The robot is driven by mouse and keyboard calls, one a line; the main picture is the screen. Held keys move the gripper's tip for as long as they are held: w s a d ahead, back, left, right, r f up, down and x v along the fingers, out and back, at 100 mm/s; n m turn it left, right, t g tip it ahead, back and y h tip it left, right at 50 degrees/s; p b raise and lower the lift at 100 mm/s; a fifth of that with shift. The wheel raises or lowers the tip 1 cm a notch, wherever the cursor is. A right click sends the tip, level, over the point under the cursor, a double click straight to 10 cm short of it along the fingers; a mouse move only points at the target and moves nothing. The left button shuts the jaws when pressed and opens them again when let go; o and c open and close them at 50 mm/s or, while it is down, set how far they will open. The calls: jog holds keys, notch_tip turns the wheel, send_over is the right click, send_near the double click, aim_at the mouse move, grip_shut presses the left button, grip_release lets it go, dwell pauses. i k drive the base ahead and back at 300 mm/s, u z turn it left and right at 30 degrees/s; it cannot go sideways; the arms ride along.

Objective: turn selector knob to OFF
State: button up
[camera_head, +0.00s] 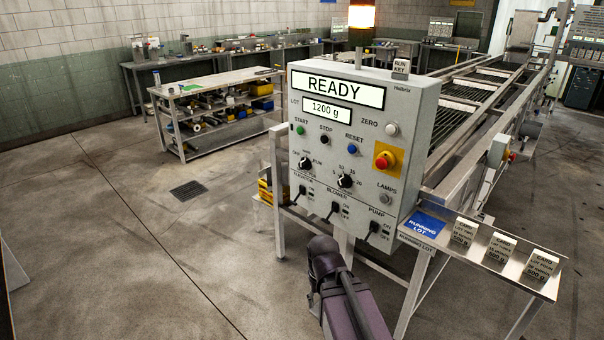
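The control panel (352,240) is a grey box facing me in the middle of the view. Its left black rotary knob (305,163) has small position labels around it; the right one seems to read RUN. I cannot tell surely where its pointer is set. A second black knob (345,181) to its right has a number scale. Part of my arm (345,300), purple and dark, rises from the bottom edge to below the panel, apart from the knobs. My gripper's fingers do not show.
The panel has a READY display (337,88), push buttons, a red emergency stop (384,160) and several lever switches below the knobs. A metal shelf (480,262) with a blue plate and cards stands at right. Floor at left is open.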

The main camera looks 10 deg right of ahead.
aim_at(305, 164)
jog(key=u, duration=0.05)
jog(key=k, duration=0.2)
jog(key=z, duration=0.35)
jog(key=i, duration=1.25)
jog(key=u, duration=0.25)
